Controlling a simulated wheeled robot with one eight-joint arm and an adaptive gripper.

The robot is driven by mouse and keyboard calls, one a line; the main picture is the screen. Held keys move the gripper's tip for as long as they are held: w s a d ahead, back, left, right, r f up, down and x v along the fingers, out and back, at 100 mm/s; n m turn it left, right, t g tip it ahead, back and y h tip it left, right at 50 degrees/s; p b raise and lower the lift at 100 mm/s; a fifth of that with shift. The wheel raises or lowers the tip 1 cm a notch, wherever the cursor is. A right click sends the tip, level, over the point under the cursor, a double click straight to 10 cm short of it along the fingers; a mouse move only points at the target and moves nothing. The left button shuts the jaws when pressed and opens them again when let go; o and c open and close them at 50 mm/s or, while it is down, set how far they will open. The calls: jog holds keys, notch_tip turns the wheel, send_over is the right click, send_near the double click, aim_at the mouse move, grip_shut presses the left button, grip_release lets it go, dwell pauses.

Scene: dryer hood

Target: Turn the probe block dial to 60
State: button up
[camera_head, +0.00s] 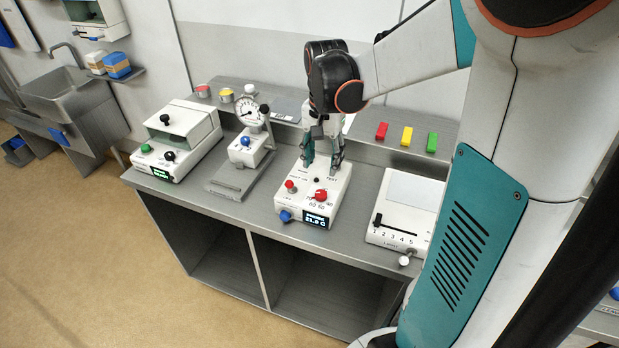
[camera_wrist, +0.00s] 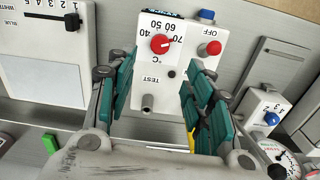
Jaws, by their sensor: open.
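The probe block (camera_head: 311,203) is a white box on the bench with a red dial (camera_head: 321,195) on its top, which also shows in the wrist view (camera_wrist: 161,44). The numbers 40, 50, 60 and 70 are printed around the dial; its exact setting is too small to read surely. A lit display (camera_head: 316,219) is on its front face. My gripper (camera_head: 322,166) points down over the back part of the block, near the TEST marking. In the wrist view its teal fingers (camera_wrist: 158,75) are spread apart and empty, with the dial ahead between and beyond their tips.
A gauge stand (camera_head: 246,150) is to the left, and a white slider box (camera_head: 407,212) to the right. Coloured blocks (camera_head: 406,136) lie on the back ledge.

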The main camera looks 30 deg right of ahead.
aim_at(321, 193)
notch_tip(321, 193, down, 12)
jog(key=b, duration=0.2)
jog(key=shift+r+b, duration=0.25)
jog(key=shift+b, duration=0.15)
jog(key=c, duration=1.1)
